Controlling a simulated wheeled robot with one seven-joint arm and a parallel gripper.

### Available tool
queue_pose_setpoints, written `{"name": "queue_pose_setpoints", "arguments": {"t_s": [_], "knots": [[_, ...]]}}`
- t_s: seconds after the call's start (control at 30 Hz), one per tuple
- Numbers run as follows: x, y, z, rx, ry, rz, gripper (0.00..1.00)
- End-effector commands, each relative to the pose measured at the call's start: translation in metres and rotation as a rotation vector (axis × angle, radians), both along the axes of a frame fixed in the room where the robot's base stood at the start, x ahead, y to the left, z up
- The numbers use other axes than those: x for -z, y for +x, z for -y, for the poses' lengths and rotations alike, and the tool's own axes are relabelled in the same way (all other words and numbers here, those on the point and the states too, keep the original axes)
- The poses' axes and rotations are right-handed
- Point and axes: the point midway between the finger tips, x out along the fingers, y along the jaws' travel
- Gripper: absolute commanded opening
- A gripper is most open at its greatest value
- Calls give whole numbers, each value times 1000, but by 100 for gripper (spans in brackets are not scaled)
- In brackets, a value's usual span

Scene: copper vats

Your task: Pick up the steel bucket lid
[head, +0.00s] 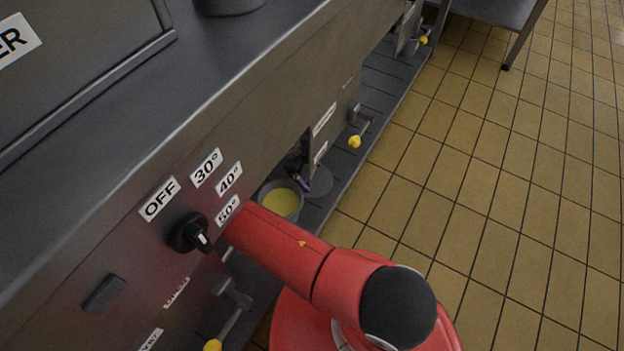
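A round grey disc (320,181), which looks like the steel bucket lid, shows on the low dark ledge beneath the steel counter. It is just right of a grey bucket (268,188) holding something yellow. Whether the disc lies flat or leans cannot be told. A small dark and pale thing shows between them, too small to make out. My red arm comes up from the bottom and reaches left, toward the counter front, below the bucket. My gripper is not in view, so whether it is open or shut does not show.
The steel counter front with a black knob (190,234) and temperature labels fills the left. Taps with yellow handles (355,142) stick out along the ledge (372,97). The tan tiled floor (500,190) at right is clear. A metal table (500,12) stands at the top.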

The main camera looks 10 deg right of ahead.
Motion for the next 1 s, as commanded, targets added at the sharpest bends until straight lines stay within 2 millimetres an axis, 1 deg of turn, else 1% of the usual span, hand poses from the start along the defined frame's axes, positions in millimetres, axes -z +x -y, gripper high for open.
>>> {"name": "queue_pose_setpoints", "arguments": {"t_s": [0.03, 0.07, 0.37, 0.63, 0.77, 0.87, 0.97, 1.0], "knots": [[0, 0, 0, 0, 0, 0, 83], [0, 0, 0, 0, 0, 0, 79], [0, 0, 0, 0, 0, 0, 40], [-2, 0, 0, 0, 1, 1, 40], [-8, 1, -1, 1, 2, 2, 40], [-21, 1, -1, 2, 4, 4, 40], [-41, 2, -1, 2, 5, 6, 40], [-51, 1, -2, 3, 6, 6, 40]]}}
